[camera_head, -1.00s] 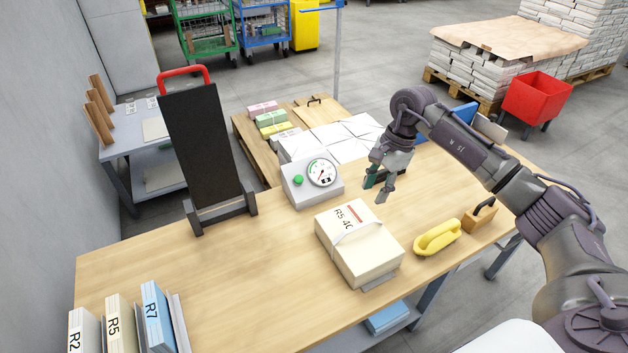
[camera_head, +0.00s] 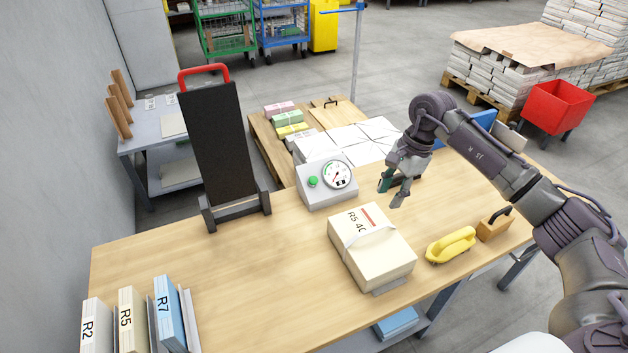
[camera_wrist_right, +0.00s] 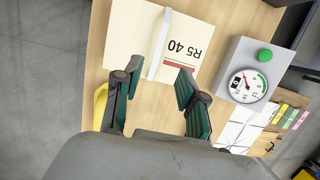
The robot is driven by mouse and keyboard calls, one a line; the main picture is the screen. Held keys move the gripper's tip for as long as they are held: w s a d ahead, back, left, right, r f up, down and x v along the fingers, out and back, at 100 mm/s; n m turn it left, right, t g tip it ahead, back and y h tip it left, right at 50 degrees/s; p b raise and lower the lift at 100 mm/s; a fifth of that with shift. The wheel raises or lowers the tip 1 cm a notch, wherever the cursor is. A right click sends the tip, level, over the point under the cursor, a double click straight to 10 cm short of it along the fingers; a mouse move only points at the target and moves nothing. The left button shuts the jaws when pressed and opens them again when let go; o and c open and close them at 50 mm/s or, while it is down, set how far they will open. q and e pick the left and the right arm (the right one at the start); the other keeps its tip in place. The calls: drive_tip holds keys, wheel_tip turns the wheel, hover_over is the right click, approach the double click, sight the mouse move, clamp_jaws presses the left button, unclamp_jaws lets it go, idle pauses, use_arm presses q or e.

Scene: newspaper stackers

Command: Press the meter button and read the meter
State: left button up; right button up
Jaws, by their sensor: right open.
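A light grey meter box (camera_head: 326,199) stands on the wooden table, with a green button (camera_head: 313,181) on its left and a round white dial (camera_head: 337,175) with a needle on its right. In the right wrist view the green button (camera_wrist_right: 265,55) and the dial (camera_wrist_right: 248,86) lie at the right; the dial's numbers are too small to read surely. My right gripper (camera_head: 391,194) is open and empty, above the table to the right of the meter and apart from it. It also shows in the right wrist view (camera_wrist_right: 151,105). My left gripper is not in view.
A strapped paper bundle marked R5 40 (camera_head: 372,246) lies in front of the meter. A yellow-handled tool (camera_head: 451,245) and a wooden block (camera_head: 493,226) lie to its right. A black upright board (camera_head: 215,144) stands at the left. The table's front middle (camera_head: 270,270) is clear.

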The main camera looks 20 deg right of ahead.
clamp_jaws()
idle(1.3)
